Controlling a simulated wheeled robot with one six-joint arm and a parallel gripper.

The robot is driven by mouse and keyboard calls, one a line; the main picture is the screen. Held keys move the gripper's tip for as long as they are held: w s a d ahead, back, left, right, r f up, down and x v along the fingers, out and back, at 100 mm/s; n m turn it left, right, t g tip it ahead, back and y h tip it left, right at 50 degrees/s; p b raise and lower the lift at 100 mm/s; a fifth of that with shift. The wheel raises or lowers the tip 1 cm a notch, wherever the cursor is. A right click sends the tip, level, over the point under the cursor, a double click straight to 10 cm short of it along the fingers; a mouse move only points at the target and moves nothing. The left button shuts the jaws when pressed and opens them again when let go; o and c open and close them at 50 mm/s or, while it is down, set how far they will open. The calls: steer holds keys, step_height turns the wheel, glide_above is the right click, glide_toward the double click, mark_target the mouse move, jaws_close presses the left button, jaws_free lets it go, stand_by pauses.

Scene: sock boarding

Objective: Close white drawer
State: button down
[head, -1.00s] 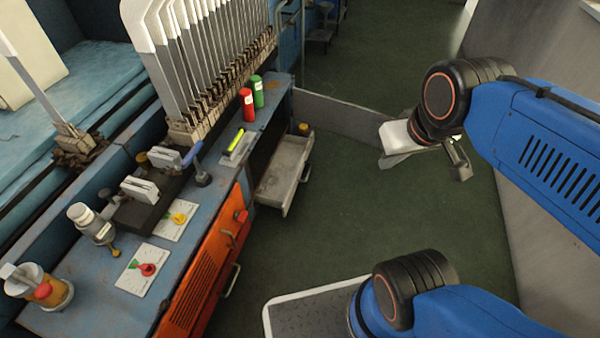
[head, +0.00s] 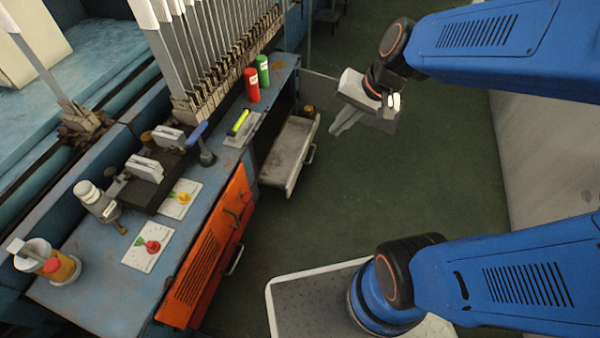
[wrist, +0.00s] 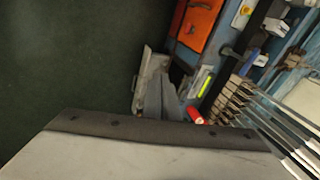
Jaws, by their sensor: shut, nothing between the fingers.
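The white drawer (head: 289,150) is pulled out of the right end of the blue workbench in the head view. It looks worn and grey-white, with a handle (head: 311,153) on its front. It also shows in the wrist view (wrist: 150,68), partly hidden behind my gripper. My gripper (head: 340,130) is shut and empty. In the head view it hangs in the air to the right of the drawer front and apart from it, with its fingers pointing down and left.
The bench (head: 105,265) holds a red cylinder (head: 251,85), a green cylinder (head: 263,69), small valves and cards. An orange door (head: 208,255) is below, left of the drawer. Tall metal boards stand behind. Green floor (head: 400,190) is clear right of the drawer.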

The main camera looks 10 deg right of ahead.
steer(key=w+a+f+m+y, duration=0.25)
steer(key=w+f+m, duration=0.75)
steer(key=w+f, duration=0.6)
steer(key=w+d+f+m+g+h, duration=0.15)
steer(key=f+m, duration=0.35)
steer(key=f, duration=0.6)
steer(key=w+d+f+m+h, duration=0.1)
steer(key=w+d+f+m, duration=0.2)
steer(key=f, duration=0.9)
steer(key=w+a+f+m, duration=0.1)
steer(key=w+a+f, duration=0.1)
steer(key=a+f, duration=0.5)
steer(key=shift+w+f, duration=0.25)
steer(key=shift+f, duration=0.6)
